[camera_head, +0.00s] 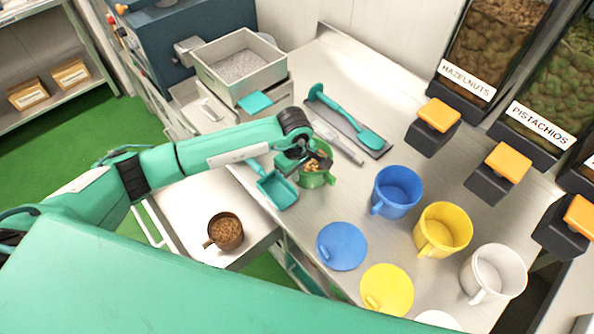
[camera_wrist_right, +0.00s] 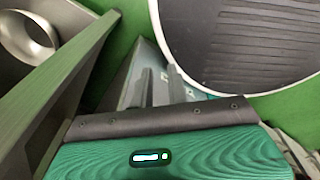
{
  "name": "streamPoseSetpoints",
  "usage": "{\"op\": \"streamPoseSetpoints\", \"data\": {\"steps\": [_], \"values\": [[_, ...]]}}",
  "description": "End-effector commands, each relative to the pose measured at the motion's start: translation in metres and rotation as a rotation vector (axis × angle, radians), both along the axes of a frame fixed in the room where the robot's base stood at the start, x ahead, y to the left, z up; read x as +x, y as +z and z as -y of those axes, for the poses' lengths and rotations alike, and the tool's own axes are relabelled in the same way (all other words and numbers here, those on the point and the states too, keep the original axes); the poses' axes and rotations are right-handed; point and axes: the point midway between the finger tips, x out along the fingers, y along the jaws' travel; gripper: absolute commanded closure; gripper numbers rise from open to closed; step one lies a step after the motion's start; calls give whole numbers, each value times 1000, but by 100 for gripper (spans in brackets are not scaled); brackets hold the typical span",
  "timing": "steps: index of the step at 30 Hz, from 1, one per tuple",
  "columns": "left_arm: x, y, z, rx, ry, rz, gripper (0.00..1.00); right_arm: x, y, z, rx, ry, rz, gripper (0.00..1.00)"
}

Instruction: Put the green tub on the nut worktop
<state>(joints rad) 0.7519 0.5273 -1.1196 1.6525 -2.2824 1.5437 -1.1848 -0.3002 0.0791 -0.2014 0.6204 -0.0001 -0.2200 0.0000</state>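The green tub (camera_head: 318,178) stands upright at the nut worktop (camera_head: 345,190) in the head view, with brown nuts showing inside. I cannot tell whether its base rests on the worktop. My left gripper (camera_head: 312,157) is at the tub's rim, over its upper left side. Its dark fingers overlap the rim, and whether they are closed on it is hidden. My right gripper (camera_wrist_right: 160,85) shows only in the right wrist view, with a gap between its fingers and nothing held.
A green scoop (camera_head: 278,190) lies left of the tub. Blue (camera_head: 398,190), yellow (camera_head: 443,230) and white (camera_head: 494,272) tubs stand to the right, with blue (camera_head: 341,246) and yellow (camera_head: 387,290) lids in front. A brown pot (camera_head: 226,232) stands on a lower surface left.

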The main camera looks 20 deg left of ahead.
Motion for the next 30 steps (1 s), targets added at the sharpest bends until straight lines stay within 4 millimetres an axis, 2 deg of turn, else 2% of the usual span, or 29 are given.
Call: {"op": "streamPoseSetpoints", "data": {"steps": [1,3,4,15,17,30], "values": [[0,0,0,0,0,0,91,0,-1,1,-1,0,0,84],[0,0,0,0,0,0,77,0,0,2,-3,1,0,84],[0,0,0,0,0,0,75,0,0,3,-3,1,0,84],[0,4,0,0,0,0,75,0,5,4,-4,-1,0,84],[1,9,0,-1,-1,3,75,0,-1,4,-4,-1,0,84],[-4,98,-2,0,-1,4,75,0,-30,-1,1,-3,0,84]]}}
